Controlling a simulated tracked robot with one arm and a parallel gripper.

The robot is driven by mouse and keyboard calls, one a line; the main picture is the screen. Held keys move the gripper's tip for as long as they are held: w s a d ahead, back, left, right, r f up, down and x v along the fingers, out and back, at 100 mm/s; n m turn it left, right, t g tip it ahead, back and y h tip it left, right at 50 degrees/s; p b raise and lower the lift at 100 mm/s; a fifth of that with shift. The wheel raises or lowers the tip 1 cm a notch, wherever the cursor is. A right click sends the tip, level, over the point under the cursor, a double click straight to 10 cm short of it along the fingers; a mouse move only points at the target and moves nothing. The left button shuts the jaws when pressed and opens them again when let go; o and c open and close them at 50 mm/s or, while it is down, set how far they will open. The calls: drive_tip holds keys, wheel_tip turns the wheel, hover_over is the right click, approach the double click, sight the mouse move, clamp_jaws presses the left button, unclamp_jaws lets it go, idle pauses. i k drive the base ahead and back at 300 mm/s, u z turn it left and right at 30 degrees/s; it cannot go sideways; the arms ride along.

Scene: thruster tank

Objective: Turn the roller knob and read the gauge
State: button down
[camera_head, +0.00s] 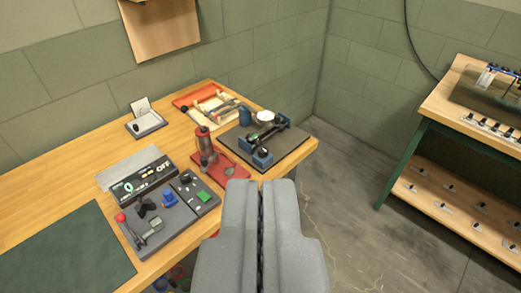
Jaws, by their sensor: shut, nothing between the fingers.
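My gripper (261,190) is shut and empty. It fills the lower middle of the view, pointing forward near the front edge of the wooden workbench (80,185). On the bench to its left is a dark control panel (155,222) with a red ball-topped lever, a blue knob, a black star-shaped knob and a green square. Behind it stands a black display (143,184) with green digits and the word OFF. A dark base (285,150) with blue supports carries a black and green roller-like part (264,135) and a white round dial-like thing (265,117). I cannot tell which knob is the roller knob.
A red stand with a metal cylinder (205,150) is between panel and roller base. A red tray (200,95), a small card holder (145,121) and a dark green mat (65,260) lie on the bench. Open floor (370,220) separates it from a green-legged shelf bench (440,195) at right.

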sight(262, 151)
drive_tip(key=u, duration=0.05)
drive_tip(key=k, duration=0.6)
drive_tip(key=u, duration=0.45)
drive_tip(key=i, duration=1.6)
drive_tip(key=z, duration=0.25)
